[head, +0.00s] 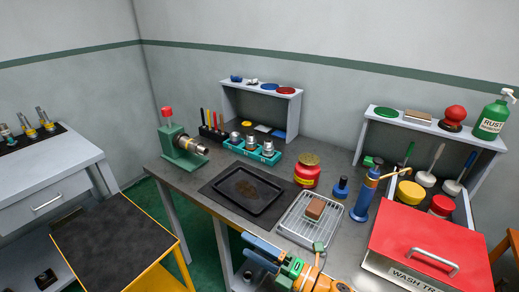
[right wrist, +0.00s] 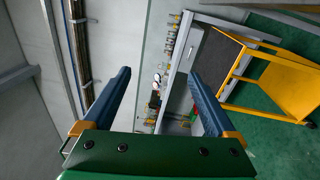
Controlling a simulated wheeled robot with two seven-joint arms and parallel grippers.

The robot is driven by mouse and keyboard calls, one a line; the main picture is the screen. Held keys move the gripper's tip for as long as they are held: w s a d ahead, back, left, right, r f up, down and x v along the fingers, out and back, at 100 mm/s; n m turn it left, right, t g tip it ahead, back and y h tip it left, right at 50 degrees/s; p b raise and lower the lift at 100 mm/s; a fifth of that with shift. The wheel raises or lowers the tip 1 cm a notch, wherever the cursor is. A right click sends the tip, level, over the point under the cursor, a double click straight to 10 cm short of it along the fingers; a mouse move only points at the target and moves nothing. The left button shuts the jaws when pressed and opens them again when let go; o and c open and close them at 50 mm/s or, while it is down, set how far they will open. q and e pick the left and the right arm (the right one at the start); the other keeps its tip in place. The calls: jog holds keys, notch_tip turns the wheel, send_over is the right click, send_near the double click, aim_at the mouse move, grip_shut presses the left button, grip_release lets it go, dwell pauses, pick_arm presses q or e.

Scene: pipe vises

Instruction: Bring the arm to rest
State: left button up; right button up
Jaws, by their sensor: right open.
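My right gripper (head: 246,245) has two blue fingers on a green body, with an orange arm behind it at the bottom of the head view. Its fingers point left, by the front edge of the grey workbench (head: 228,203). In the right wrist view the gripper (right wrist: 160,76) is open, with nothing between its fingers. Beyond them show a wall, the green floor and a yellow cart. My left gripper is in neither view.
A wire rack (head: 298,232) with a brown block (head: 315,208) lies near the right gripper. A black tray (head: 245,190), red pot (head: 307,175) and green vise (head: 178,145) stand behind. A red-lidded wash tray (head: 410,240) is right; a yellow cart (head: 160,270) is left.

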jog(key=s+d+f+m+h, duration=0.2)
jog(key=d+f+m+h, duration=0.3)
jog(key=f, duration=0.3)
jog(key=s+d+f+m+t+h, duration=0.1)
jog(key=s+d+f+m+h, duration=0.2)
jog(key=f+m, duration=0.45)
jog(key=s+d+f+m+h, duration=0.1)
jog(key=d+f+m+h, duration=0.3)
jog(key=d+f+m, duration=0.3)
jog(key=s+d+f+m+g+h, duration=0.1)
jog(key=s+f+m+g, duration=0.2)
jog(key=s, duration=0.7)
jog(key=s+d+f+m+g+h, duration=0.1)
jog(key=s+d+f+m+g, duration=0.1)
jog(key=s+f, duration=0.5)
jog(key=s+d+f+m+g+h, duration=0.2)
jog(key=s+f+m+g, duration=0.2)
jog(key=s, duration=0.9)
jog(key=shift+s+d+f+g, duration=0.15)
jog(key=shift+d+f+g, duration=0.15)
jog(key=shift+f, duration=0.1)
jog(key=shift+a, duration=0.1)
